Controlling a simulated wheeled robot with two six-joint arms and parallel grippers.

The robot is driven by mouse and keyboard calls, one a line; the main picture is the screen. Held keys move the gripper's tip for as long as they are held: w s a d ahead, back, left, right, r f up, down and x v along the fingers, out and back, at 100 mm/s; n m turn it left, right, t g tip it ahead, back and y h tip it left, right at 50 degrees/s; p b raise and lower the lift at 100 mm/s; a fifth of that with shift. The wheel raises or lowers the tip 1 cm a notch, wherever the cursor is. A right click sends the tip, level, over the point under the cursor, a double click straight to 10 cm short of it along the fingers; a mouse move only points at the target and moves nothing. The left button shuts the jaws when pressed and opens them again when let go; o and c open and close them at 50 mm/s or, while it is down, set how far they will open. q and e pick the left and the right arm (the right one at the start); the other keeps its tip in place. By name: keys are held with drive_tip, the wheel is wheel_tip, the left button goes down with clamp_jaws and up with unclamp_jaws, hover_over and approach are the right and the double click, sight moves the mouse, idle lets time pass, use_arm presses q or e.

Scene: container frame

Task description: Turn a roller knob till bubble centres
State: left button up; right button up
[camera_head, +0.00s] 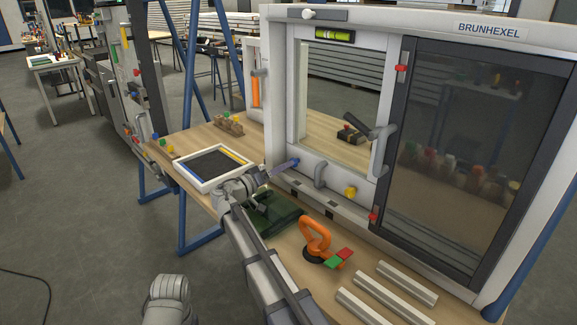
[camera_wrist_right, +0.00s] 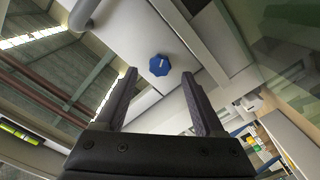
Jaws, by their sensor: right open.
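The blue roller knob (camera_wrist_right: 159,65) is on the white frame, seen face-on with a pale mark in the right wrist view. It also shows in the head view (camera_head: 294,162) at the frame's lower left. My right gripper (camera_wrist_right: 158,79) is open, its two dark fingers pointing at the knob, which appears between and just beyond the fingertips. I cannot tell the remaining distance. The yellow-green bubble level (camera_head: 335,36) sits on the sash's top rail and shows at the left edge of the wrist view (camera_wrist_right: 20,134). Its bubble is too small to place.
On the bench are a white-rimmed tray (camera_head: 205,189), a dark green cloth (camera_head: 283,221), an orange suction lifter (camera_head: 315,238) and white profiles (camera_head: 407,283).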

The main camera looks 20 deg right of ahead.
drive_tip(key=shift+x, duration=1.65)
clamp_jaws()
